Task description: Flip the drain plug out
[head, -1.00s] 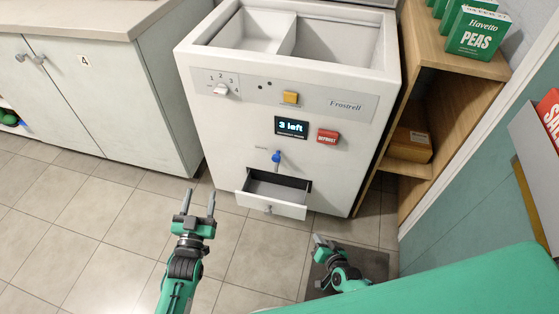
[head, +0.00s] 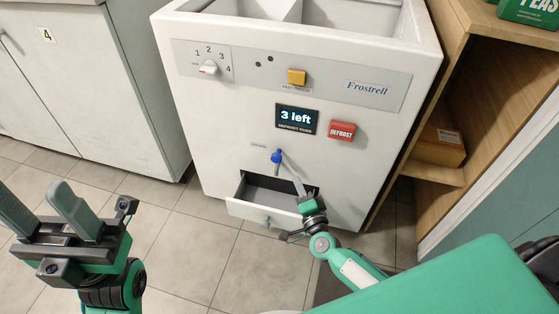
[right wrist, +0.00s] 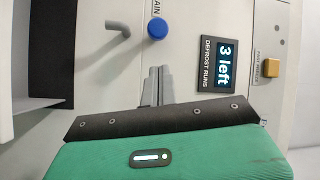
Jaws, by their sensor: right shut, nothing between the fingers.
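The blue drain plug (head: 277,156) is on the front of the white Frostrell unit, above an open drawer. In the right wrist view the round blue plug (right wrist: 157,28) sits beside a short grey spout (right wrist: 118,28), under a partly cut-off label. My right gripper (head: 297,182) is shut and empty, in front of the panel just below and right of the plug. In the right wrist view its closed fingers (right wrist: 157,72) point toward the plug, with a gap between. My left gripper (head: 42,200) is open and empty at the lower left, far from the plug.
The open drawer (head: 262,215) juts out below the plug, close to my right gripper. A red DEFROST button (head: 342,131), a display reading "3 left" (head: 297,118), a yellow button (head: 297,77) and a dial (head: 208,68) are above. A wooden shelf (head: 435,172) stands right.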

